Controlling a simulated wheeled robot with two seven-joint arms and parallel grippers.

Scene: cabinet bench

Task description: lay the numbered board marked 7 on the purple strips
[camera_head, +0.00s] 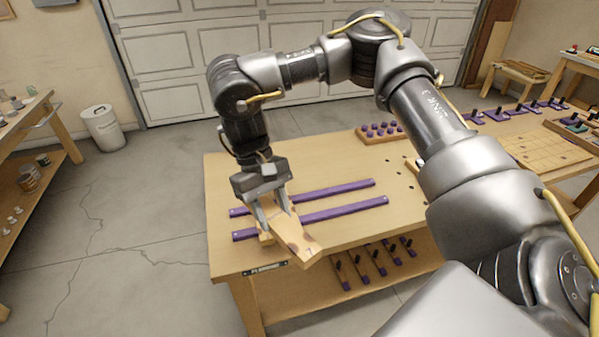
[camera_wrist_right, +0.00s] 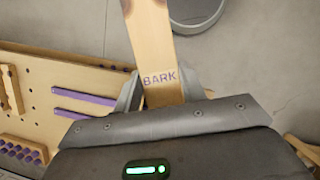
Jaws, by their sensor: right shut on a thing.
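My right gripper (camera_head: 270,213) is shut on a light wooden board (camera_head: 291,234) at the left front of the bench. The board slants down to the right over the front edge, with dark knots and a small mark near its end that may be a 7. In the right wrist view the board (camera_wrist_right: 152,35) shows the word BARK between the fingers (camera_wrist_right: 161,90). Two purple strips (camera_head: 345,208) lie parallel along the bench top, partly hidden behind the gripper and board. They also show in the right wrist view (camera_wrist_right: 84,95). My left gripper is out of view.
The bench (camera_head: 225,177) has a lower shelf with several purple-based pieces (camera_head: 375,262). A tray of purple knobs (camera_head: 380,131) stands at the back. A bin (camera_head: 103,130) is on the floor at left.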

